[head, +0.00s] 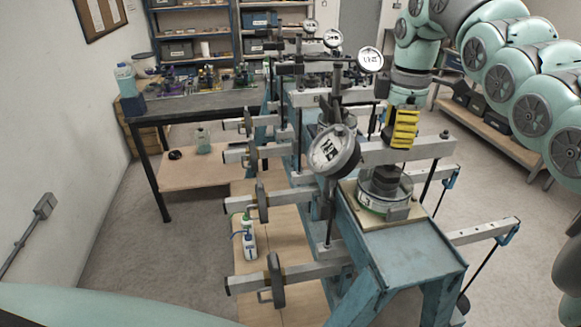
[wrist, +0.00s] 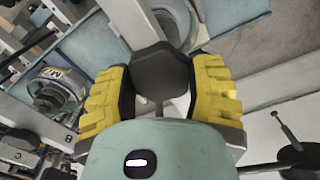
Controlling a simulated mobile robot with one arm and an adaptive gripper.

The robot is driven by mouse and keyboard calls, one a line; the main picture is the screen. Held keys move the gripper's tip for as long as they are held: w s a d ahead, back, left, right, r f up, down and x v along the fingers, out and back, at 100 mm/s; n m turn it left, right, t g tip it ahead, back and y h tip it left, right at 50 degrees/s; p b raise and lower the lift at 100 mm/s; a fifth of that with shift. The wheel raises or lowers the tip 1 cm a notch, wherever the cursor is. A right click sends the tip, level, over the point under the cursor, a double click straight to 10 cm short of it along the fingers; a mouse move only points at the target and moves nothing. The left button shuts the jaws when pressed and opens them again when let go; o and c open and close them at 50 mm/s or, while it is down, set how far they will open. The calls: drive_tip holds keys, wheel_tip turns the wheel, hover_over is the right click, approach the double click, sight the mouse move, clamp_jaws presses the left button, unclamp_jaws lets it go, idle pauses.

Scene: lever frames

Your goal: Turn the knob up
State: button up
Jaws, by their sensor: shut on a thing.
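My gripper (head: 403,128) has yellow ribbed fingers and points down at the near frame's light metal bar, in the right half of the head view. In the wrist view its two fingers (wrist: 160,88) stand on either side of a dark grey faceted knob (wrist: 160,70) and are shut on it. The knob's lower part is hidden by my teal gripper body. In the head view the knob cannot be made out behind the fingers. A round metal-rimmed part (head: 385,195) sits on a pale plate just below the gripper.
A large dial gauge (head: 332,150) stands close left of my gripper, with more dials behind. Blue lever frames (head: 400,255) carry several bars sticking out sideways. A workbench (head: 205,103) stands at the back left. Open floor (head: 180,265) lies at the left.

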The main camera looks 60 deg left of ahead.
drive_tip(key=n+b, duration=0.1)
drive_tip(key=n, duration=0.2)
drive_tip(key=shift+f+b, duration=0.2)
drive_tip(key=shift+b, duration=0.2)
drive_tip(key=n+b, duration=0.1)
drive_tip(key=n, duration=0.2)
drive_tip(key=shift+r+n, duration=0.1)
drive_tip(key=shift+n, duration=0.2)
drive_tip(key=n+b, duration=0.1)
drive_tip(key=n, duration=0.5)
drive_tip(key=shift+n, duration=0.4)
drive_tip(key=o, duration=1.3)
drive_tip(key=shift+r, duration=0.1)
